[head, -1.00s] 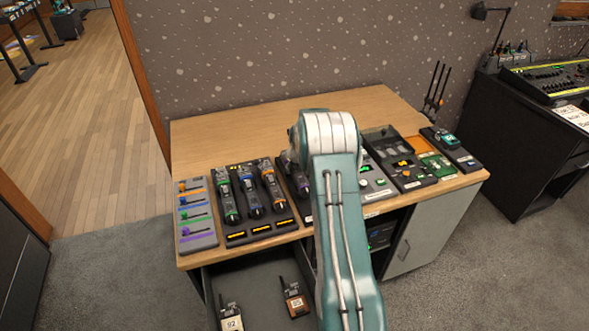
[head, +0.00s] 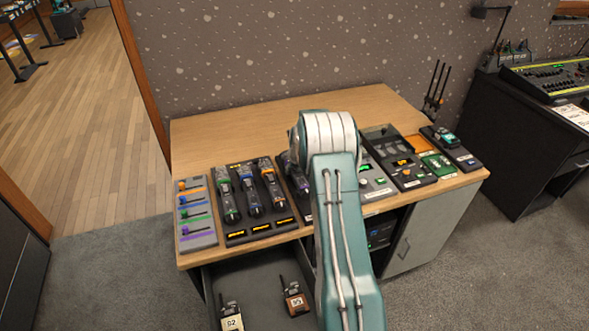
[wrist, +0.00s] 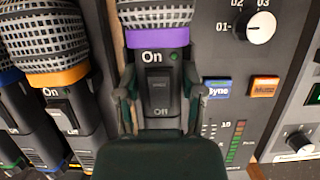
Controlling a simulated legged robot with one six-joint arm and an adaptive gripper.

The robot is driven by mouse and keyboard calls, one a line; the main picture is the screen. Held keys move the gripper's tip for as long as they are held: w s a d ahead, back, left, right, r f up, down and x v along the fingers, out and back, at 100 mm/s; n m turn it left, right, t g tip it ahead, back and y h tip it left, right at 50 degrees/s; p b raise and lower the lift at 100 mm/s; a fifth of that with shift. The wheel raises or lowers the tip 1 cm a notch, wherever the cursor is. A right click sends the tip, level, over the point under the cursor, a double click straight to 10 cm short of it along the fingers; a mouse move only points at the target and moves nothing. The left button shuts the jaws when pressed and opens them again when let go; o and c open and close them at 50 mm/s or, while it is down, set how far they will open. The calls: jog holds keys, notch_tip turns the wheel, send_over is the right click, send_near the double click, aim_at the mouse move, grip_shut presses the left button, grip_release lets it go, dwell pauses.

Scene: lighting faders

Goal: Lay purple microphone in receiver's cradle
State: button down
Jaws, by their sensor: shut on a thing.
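The purple microphone (wrist: 158,38) has a purple band, a grey mesh head and an On/Off switch with a small green light. My gripper (wrist: 158,98) has one finger on each side of its body, shut on it. The receiver panel (wrist: 225,112), with Sync and Mute buttons, a knob and a level meter, lies just right of the microphone. In the head view my arm hides the gripper and most of the microphone; its head end (head: 288,160) shows beside the arm, over a dark cradle (head: 302,187). Contact between microphone and cradle cannot be told.
An orange-banded microphone (wrist: 60,77) lies close on the left in the wrist view, with a blue-banded one beyond it. The microphone rack (head: 250,205) and fader panel (head: 196,213) stand left on the desk. An open drawer (head: 262,276) holds radios. The desk's back (head: 235,125) is clear.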

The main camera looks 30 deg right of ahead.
jog(key=shift+c, duration=0.6)
grip_release()
jog(key=c, duration=0.4)
jog(key=shift+r, duration=0.1)
jog(key=shift+r, duration=2.9)
